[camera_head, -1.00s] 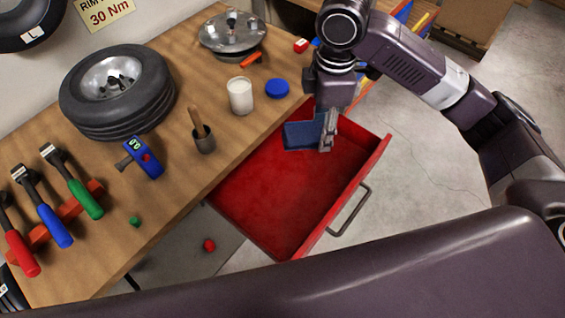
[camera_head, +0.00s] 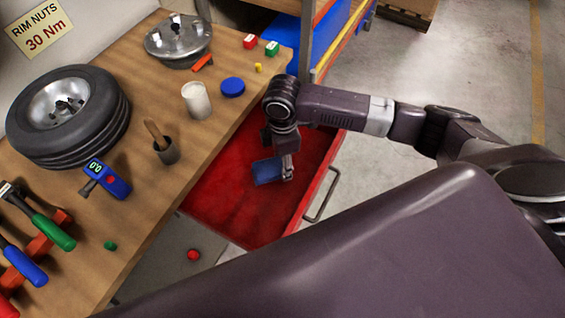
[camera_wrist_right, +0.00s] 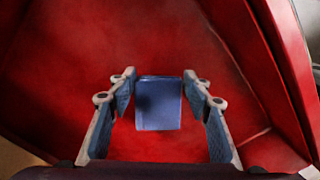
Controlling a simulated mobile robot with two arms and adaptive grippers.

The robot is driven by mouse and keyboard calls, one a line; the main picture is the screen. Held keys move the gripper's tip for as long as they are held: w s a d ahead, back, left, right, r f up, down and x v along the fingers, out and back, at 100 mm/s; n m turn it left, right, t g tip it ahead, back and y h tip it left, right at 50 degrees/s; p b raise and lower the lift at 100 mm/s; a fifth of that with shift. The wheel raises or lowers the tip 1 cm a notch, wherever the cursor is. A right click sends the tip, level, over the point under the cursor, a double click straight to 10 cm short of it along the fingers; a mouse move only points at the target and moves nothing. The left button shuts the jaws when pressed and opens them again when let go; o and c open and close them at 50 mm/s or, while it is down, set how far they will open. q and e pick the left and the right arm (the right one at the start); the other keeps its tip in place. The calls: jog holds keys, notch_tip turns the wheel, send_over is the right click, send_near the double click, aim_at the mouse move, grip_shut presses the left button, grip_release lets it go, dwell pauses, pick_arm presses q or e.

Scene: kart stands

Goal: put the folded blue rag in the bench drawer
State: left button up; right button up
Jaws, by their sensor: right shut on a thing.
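The folded blue rag (camera_head: 268,171) is held by my right gripper (camera_head: 287,170) over the open red bench drawer (camera_head: 228,213). In the right wrist view the rag (camera_wrist_right: 158,108) sits between the two fingers of the gripper (camera_wrist_right: 158,84), with the drawer's red floor (camera_wrist_right: 60,85) behind it. The rag appears inside the drawer's outline; I cannot tell whether it touches the floor. The drawer looks otherwise empty. My left gripper is not in view.
The wooden bench top (camera_head: 130,215) borders the drawer on the left. It bears a tyre (camera_head: 68,115), a white cup (camera_head: 197,101), a pot with a wooden handle (camera_head: 165,150) and several tools. The drawer handle (camera_head: 322,195) faces free floor on the right.

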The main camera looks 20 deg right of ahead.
jog(key=shift+f, duration=0.55)
jog(key=o, duration=1.1)
jog(key=shift+f, duration=0.15)
jog(key=shift+c, duration=0.2)
notch_tip(320, 180, up, 12)
jog(key=shift+r+b, duration=0.2)
jog(key=shift+b, duration=0.25)
